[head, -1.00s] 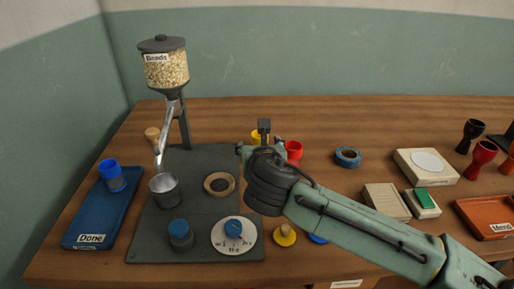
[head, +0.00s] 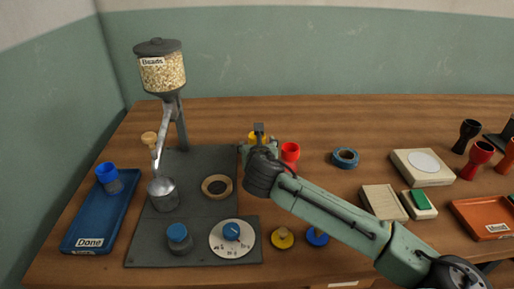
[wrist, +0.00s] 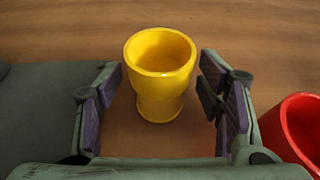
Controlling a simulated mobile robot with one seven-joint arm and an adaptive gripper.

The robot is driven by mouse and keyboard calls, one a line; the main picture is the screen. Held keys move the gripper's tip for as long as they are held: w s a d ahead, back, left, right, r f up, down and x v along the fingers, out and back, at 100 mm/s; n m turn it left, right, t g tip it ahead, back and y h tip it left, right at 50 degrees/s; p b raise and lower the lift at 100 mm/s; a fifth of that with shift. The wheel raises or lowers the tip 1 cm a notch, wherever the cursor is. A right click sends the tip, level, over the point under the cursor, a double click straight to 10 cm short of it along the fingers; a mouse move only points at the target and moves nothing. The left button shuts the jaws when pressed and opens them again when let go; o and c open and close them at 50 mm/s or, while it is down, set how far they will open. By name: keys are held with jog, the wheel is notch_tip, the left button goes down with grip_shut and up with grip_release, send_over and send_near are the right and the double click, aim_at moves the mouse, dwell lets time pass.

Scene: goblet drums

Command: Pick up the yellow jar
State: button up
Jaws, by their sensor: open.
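The yellow jar (wrist: 160,75) stands upright on the wooden table in the wrist view, its open mouth facing up. In the head view only a bit of the yellow jar (head: 251,136) shows behind my gripper (head: 259,140). My gripper (wrist: 163,100) is open in the wrist view, with one finger to the left and one to the right of the jar. Gaps show between the jar and both fingers, and nothing is held.
A red jar (head: 290,153) stands close to the right; it also shows in the wrist view (wrist: 297,128). The grey board (head: 205,170) with the bead dispenser (head: 162,75) lies to the left. A blue tape roll (head: 345,158) lies farther right.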

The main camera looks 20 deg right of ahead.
jog(key=shift+w, duration=0.15)
jog(key=c, duration=1.3)
